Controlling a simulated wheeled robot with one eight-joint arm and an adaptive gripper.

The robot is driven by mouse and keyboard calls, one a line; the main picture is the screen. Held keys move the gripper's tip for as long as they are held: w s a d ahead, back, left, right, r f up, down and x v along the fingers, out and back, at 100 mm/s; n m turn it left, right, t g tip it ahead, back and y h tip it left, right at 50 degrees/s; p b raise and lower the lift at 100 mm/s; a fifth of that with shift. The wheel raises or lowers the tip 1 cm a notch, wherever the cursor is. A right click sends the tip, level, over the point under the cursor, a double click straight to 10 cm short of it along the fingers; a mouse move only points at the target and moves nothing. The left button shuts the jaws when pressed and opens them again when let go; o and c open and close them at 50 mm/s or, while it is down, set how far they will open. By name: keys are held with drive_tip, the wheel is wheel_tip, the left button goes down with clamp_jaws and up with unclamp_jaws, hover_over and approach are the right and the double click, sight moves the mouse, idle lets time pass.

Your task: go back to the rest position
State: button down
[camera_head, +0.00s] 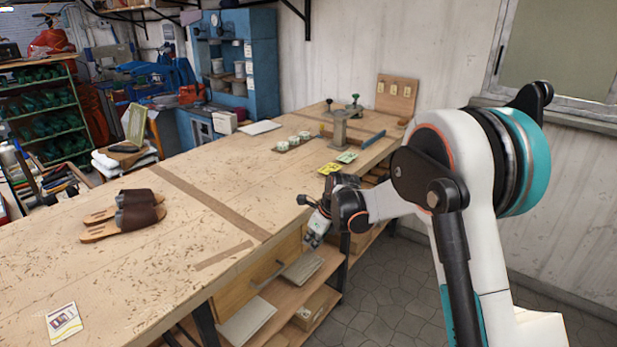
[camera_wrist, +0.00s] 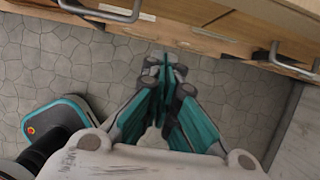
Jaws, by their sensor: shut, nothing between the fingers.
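My gripper (camera_head: 315,236) hangs in front of the workbench's front edge, below the level of the bench top, in the head view. In the wrist view my gripper (camera_wrist: 168,72) points down past the drawer fronts towards the grey tiled floor. Its teal fingers are together with nothing between them. My arm reaches in from the right of the head view, bent at the elbow, and hides part of the bench front behind it.
The wooden workbench (camera_head: 110,262) carries brown sandals (camera_head: 125,216), a printed card (camera_head: 63,322), yellow and green cards (camera_head: 329,169) and a metal stand (camera_head: 339,128). Drawer handles (camera_wrist: 108,12) stick out near my gripper. The tiled floor (camera_head: 385,300) before the bench is free.

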drive_tip(key=s+d+r+n+t+h, duration=0.1)
drive_tip(key=s+d+r+n, duration=0.45)
drive_tip(key=s+r, duration=0.3)
drive_tip(key=s+d+r+n+t+h, duration=0.1)
drive_tip(key=s+d+r+n, duration=0.4)
drive_tip(key=s+r+n, duration=0.4)
drive_tip(key=s+d+n+t, duration=0.1)
drive_tip(key=s+d+n, duration=0.3)
drive_tip(key=s, duration=0.6)
drive_tip(key=s+d+r+n+t+h, duration=0.1)
drive_tip(key=s+d+n, duration=0.3)
drive_tip(key=s+n, duration=0.3)
drive_tip(key=shift+s+r, duration=0.15)
drive_tip(key=shift+s, duration=1.55)
